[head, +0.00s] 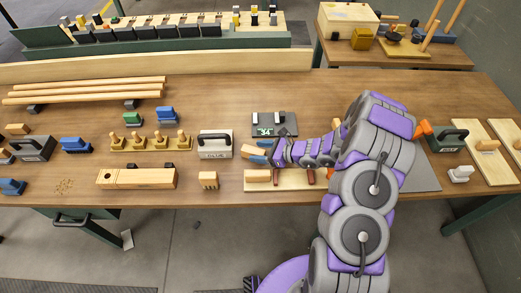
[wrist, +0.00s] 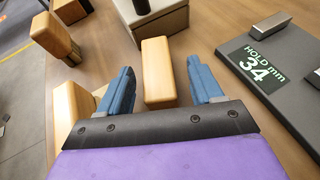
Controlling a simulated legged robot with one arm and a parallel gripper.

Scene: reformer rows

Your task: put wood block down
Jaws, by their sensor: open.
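A pale wood block (wrist: 157,72) lies on the table, between the two blue fingers of my gripper (wrist: 160,68) in the wrist view. The fingers are open, with a gap on each side of the block. In the head view the wood block (head: 251,151) shows at the tip of my gripper (head: 262,150), right of the grey handled box (head: 215,146). My gripper hides the block's near end.
A dark plate marked "HOLD 34 mm" (wrist: 262,72) lies to the right with metal bars on it. Another wood block (head: 258,176) sits on a pale board, and a grooved block (head: 208,180) stands near the table's front edge. Several knobbed pieces (head: 150,141) stand further left.

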